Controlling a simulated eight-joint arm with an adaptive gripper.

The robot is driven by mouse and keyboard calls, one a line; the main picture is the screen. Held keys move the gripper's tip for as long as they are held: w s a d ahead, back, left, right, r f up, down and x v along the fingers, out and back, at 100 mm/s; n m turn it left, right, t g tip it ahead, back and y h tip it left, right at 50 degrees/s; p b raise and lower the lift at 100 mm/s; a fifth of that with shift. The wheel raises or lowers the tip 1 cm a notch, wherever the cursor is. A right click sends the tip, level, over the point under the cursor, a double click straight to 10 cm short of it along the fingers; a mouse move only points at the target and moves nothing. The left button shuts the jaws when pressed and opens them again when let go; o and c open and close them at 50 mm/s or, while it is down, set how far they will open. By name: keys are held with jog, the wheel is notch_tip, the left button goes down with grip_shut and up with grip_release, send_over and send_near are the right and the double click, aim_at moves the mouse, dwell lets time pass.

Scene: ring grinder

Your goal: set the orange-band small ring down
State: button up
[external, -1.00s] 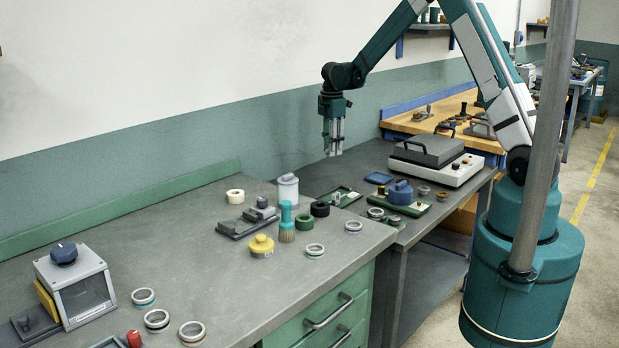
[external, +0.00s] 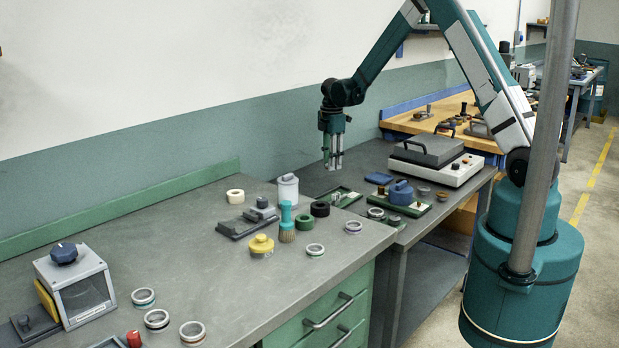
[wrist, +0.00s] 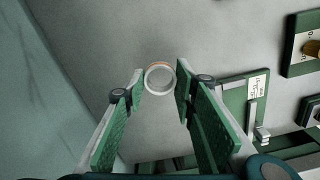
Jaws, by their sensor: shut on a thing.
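The orange-band small ring (wrist: 160,79) shows between the fingertips of my gripper (wrist: 162,85) in the wrist view. It is a pale ring with an orange edge on its far side, and grey bench surface shows beyond it. My gripper (external: 333,166) is shut on the ring and points down above the far grey bench, near the wall. In the external view the ring is too small to make out between the fingers.
A green tray (external: 345,197) lies below my gripper and shows at right in the wrist view (wrist: 232,97). A white canister (external: 288,188) stands to the left. Another green tray (external: 420,209) with a blue part and a grey-lidded machine (external: 440,160) are to the right.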

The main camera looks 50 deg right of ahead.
aim_at(331, 179)
jog(key=shift+f, duration=0.25)
jog(key=shift+f, duration=1.8)
jog(key=shift+f+b, duration=0.2)
jog(key=shift+b, duration=0.1)
jog(key=o, duration=0.9)
jog(key=shift+r, duration=0.15)
notch_tip(331, 179, up, 12)
jog(key=shift+r+p, duration=0.1)
jog(key=shift+p, duration=0.45)
